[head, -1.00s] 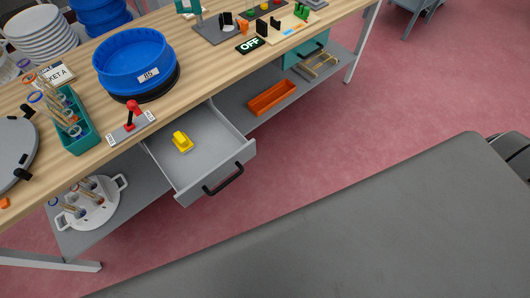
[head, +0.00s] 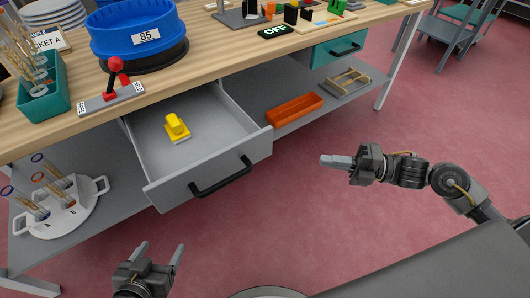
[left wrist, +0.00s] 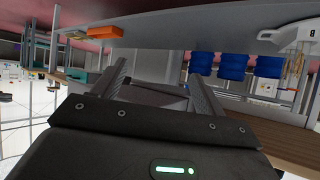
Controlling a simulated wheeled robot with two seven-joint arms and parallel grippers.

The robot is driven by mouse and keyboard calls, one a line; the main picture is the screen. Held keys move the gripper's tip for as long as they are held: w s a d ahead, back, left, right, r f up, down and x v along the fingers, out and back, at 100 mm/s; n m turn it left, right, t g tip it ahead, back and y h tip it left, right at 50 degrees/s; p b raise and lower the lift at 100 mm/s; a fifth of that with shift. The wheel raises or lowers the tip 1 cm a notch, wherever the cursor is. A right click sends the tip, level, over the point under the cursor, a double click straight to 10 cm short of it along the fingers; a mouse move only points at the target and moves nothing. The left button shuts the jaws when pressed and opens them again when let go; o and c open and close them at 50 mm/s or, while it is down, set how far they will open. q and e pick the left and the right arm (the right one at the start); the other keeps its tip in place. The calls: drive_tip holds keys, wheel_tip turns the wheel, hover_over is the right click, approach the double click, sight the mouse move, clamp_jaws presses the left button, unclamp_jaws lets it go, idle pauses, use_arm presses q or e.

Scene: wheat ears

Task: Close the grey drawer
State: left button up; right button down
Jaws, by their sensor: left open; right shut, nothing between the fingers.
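The grey drawer (head: 222,168) hangs under the wooden workbench and is pulled well out, with a black bar handle (head: 221,177) on its front. A yellow object (head: 176,128) lies inside it. My left gripper (head: 160,255) is open and empty, low in front of the drawer and apart from it. In the left wrist view its two fingers (left wrist: 160,85) stand apart; the view is tilted, and I cannot clearly make out the drawer there. My right gripper (head: 337,161) is shut and empty, to the right of the drawer, apart from it.
An orange tray (head: 294,108) and a wire rack (head: 346,82) stand on the lower shelf, right of the drawer. A white round rack with tubes (head: 62,205) is at lower left. A teal drawer (head: 338,50) is shut. The red floor before the drawer is clear.

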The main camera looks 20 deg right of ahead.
drive_tip(key=shift+w+d+x, duration=0.2)
drive_tip(key=shift+w+x, duration=0.25)
drive_tip(key=shift+x, duration=1.7)
drive_tip(key=shift+w+d+x, duration=0.25)
drive_tip(key=shift+w+x, duration=0.15)
drive_tip(key=shift+x, duration=1.75)
drive_tip(key=shift+w+d+x, duration=0.2)
drive_tip(key=shift+w+x, duration=0.25)
drive_tip(key=shift+x, duration=1.75)
drive_tip(key=shift+d, duration=0.1)
